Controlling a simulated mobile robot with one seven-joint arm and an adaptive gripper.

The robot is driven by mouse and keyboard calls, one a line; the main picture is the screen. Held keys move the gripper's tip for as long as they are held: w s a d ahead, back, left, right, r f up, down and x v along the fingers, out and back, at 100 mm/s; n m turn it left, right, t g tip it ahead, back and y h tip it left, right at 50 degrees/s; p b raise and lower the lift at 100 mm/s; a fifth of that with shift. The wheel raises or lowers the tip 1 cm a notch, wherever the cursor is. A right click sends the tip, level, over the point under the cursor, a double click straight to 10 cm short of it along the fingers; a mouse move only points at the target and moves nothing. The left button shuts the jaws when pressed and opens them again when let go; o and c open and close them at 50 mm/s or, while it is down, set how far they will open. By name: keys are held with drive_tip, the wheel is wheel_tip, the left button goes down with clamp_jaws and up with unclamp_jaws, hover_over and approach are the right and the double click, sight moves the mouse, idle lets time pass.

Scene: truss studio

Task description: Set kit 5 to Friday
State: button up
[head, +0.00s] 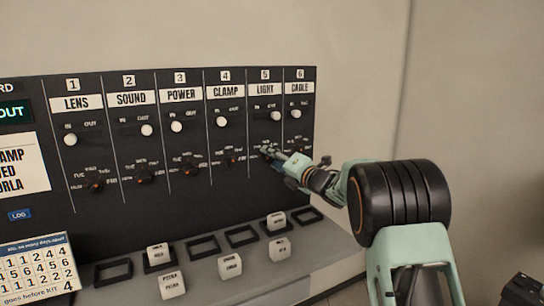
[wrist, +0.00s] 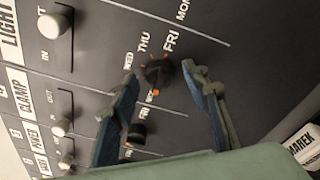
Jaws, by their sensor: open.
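Kit 5 is the LIGHT column (head: 264,89) on the black panel. Its day dial (wrist: 158,72) is a small dark knob with orange on it, and the labels WED, THU and FRI show around it in the wrist view. I cannot tell for sure which day it points at. My gripper (wrist: 163,76) is open, with one finger on each side of the dial and gaps left. In the head view my gripper (head: 279,157) covers most of this dial. The white LIGHT slider (head: 274,115) is at its OUT end.
The CABLE slider (head: 296,114) is to the right.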

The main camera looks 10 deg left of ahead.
drive_tip(key=shift+w+a, duration=0.2)
drive_tip(key=shift+w, duration=0.05)
drive_tip(key=shift+c, duration=0.4)
drive_tip(key=c, duration=1.1)
drive_tip(key=shift+o, duration=0.2)
